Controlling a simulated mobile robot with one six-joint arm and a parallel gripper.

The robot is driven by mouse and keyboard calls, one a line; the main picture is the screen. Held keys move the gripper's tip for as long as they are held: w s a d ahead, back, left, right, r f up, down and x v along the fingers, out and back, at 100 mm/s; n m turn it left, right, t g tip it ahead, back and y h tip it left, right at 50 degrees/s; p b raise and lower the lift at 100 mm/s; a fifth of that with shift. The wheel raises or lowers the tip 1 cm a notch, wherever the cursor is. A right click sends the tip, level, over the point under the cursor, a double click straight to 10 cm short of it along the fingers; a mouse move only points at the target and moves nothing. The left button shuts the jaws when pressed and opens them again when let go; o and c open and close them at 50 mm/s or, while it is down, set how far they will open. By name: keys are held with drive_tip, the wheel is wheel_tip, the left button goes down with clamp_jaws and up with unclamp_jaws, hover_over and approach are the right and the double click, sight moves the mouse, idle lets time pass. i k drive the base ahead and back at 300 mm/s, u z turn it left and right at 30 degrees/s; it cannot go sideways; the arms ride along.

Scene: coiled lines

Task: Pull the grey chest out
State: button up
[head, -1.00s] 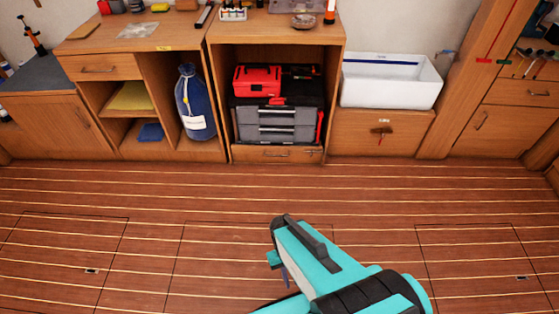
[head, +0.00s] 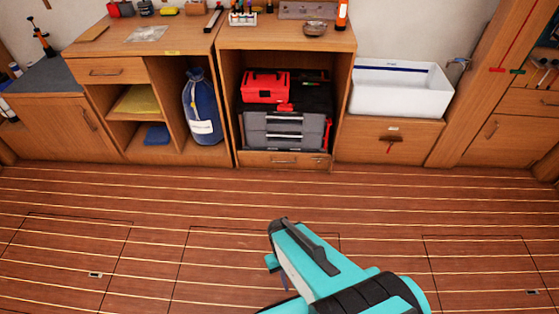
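The grey chest (head: 284,131) has two drawers with light handles and a black top. It sits inside the open wooden cupboard bay (head: 229,103), above a low wooden drawer. A red toolbox (head: 265,87) rests on top of it at the left, with small red and black items beside it. My gripper (head: 277,262) is a teal and black shape low in the picture, over the floor and well short of the chest. Its fingers are small and partly hidden by its body, so its opening does not show.
A blue bag (head: 202,107) stands in the bay to the left. A white sink (head: 401,88) is to the right. Small items, including an orange bottle (head: 342,15), stand on the counter above. The plank floor (head: 150,200) before the cupboards is clear.

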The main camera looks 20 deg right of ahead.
sight(309, 95)
drive_tip(key=u, duration=0.65)
drive_tip(key=i, duration=0.85)
drive_tip(key=u, duration=0.35)
